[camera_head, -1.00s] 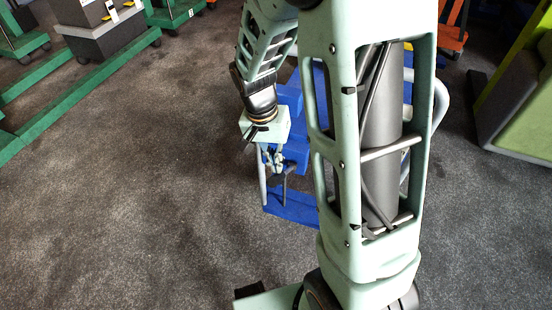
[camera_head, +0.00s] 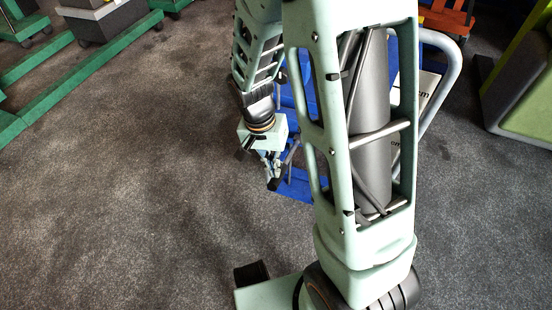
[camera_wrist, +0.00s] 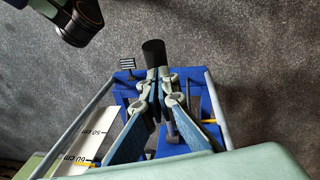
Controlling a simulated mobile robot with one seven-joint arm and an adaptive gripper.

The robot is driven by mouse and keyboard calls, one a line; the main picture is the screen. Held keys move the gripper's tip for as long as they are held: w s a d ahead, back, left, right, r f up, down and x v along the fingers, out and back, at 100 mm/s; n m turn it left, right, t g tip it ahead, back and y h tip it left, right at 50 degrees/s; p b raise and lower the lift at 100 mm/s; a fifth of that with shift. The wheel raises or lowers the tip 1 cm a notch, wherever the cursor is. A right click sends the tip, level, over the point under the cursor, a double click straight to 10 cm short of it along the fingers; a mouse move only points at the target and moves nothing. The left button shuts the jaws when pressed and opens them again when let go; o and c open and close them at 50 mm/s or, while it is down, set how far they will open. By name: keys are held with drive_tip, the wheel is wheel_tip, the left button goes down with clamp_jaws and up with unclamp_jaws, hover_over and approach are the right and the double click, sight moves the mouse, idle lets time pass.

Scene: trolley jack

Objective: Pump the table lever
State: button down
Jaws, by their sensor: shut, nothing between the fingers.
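The blue trolley jack (camera_head: 296,186) is mostly hidden behind my arm in the head view. In the wrist view its blue frame (camera_wrist: 203,83) lies below my gripper. A dark lever with a black cylindrical end (camera_wrist: 153,52) shows just beyond my fingertips; its dark end (camera_head: 273,184) also appears at the fingertips in the head view. My gripper (camera_wrist: 160,76) is shut, with nothing held between its fingers. It appears against or very near the lever's end; I cannot tell whether they touch. Most of the lever is hidden by the fingers.
A grey tubular handle (camera_head: 447,75) rises at the right of the trolley. Green frames (camera_head: 90,85) stand back left, a green block (camera_head: 525,95) right. Carpet at left is clear.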

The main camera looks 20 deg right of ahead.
sight(271, 185)
drive_tip(key=f+b, duration=0.1)
drive_tip(key=f, duration=0.1)
drive_tip(key=s+f+b, duration=0.1)
drive_tip(key=f, duration=0.1)
drive_tip(key=a+f+b, duration=0.1)
drive_tip(key=shift+s+f, duration=0.25)
drive_tip(key=shift+f, duration=0.15)
drive_tip(key=shift+s+f, duration=0.1)
drive_tip(key=shift+f, duration=0.1)
drive_tip(key=shift+s+f, duration=0.15)
drive_tip(key=shift+w+a+r+p, duration=0.1)
drive_tip(key=shift+w+r+p, duration=0.1)
drive_tip(key=shift+r+p, duration=0.35)
drive_tip(key=s+a+r+p, duration=0.4)
drive_tip(key=a+r+p, duration=0.1)
drive_tip(key=r, duration=0.5)
drive_tip(key=shift+s+a+r, duration=0.15)
drive_tip(key=shift+a+r, duration=0.2)
